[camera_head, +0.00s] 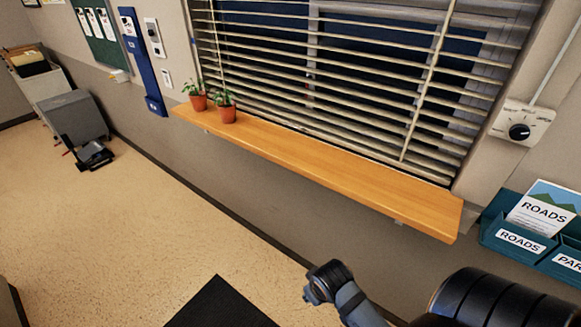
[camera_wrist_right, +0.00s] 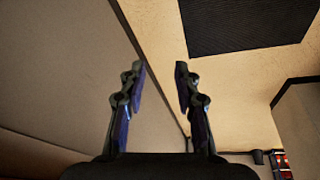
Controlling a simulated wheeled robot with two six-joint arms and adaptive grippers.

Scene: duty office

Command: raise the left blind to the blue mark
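A slatted blind (camera_head: 340,75) hangs over the window in the head view, lowered almost to the wooden sill. Its slats are tilted with dark gaps between them. Only one blind shows, and I cannot tell whether it is the left one. A tall blue strip (camera_head: 143,60) is on the wall to the left of the window. My right gripper (camera_wrist_right: 160,72) is open and empty in the right wrist view, over the floor and away from the blind. My left gripper is not in view.
Two potted plants (camera_head: 198,101) (camera_head: 227,113) stand at the left end of the sill (camera_head: 330,165). A dial box (camera_head: 522,124) and teal leaflet holders (camera_head: 518,243) are on the right. The floor below the sill is clear around a dark mat (camera_head: 222,306).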

